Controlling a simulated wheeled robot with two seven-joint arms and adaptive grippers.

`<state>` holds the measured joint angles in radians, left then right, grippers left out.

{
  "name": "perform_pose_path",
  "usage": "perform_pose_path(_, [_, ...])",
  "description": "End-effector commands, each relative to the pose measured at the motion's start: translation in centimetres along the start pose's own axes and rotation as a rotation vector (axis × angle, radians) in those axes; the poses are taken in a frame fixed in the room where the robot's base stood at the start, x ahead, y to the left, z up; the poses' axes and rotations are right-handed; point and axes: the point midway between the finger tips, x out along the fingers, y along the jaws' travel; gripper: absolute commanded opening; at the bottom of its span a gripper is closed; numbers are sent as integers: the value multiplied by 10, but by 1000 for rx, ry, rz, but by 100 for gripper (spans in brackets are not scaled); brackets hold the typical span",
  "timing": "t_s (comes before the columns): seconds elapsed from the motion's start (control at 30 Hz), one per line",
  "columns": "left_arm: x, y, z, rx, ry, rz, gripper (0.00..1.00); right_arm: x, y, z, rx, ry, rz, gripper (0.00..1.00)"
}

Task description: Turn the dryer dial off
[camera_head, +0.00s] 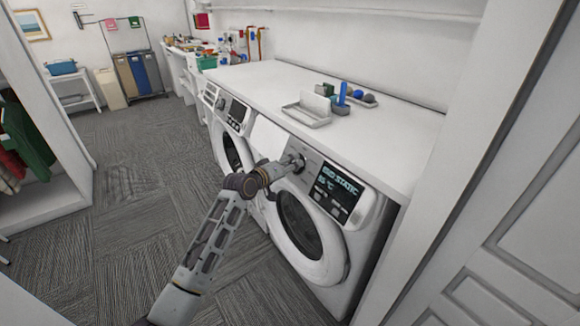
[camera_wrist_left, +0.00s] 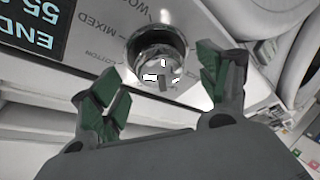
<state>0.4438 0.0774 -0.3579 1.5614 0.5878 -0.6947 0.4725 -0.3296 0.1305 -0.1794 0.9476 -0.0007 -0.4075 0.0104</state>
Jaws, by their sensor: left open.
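The dryer (camera_head: 281,222) is the white front-loading machine on the right, with a round dark door and a lit display (camera_head: 339,193) showing a temperature. Its dial (camera_wrist_left: 157,54) is a round chrome knob, ringed by printed words such as MIXED and COTTON in the left wrist view. In the head view the dial is largely hidden by my left gripper (camera_head: 291,166), which is right at the control panel. In the left wrist view my left gripper (camera_wrist_left: 158,92) is open, its green-padded fingers apart on either side below the dial, with no clear contact. My right gripper is not in view.
A white counter (camera_head: 390,128) lies above the machines, holding a white tray (camera_head: 307,113) and a blue bottle (camera_head: 342,97). A second machine (camera_head: 232,125) stands to the left. The grey carpet floor (camera_head: 120,200) is open at left. A white panelled door is at right.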

Motion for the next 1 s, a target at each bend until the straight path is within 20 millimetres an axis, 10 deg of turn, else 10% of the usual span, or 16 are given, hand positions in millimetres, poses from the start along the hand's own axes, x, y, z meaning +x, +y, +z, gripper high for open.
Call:
perform_pose_path(0.67, [17,0,0,1,1,0,76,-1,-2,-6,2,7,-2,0])
perform_pose_path(1.0, [17,0,0,1,1,0,32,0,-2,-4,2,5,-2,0])
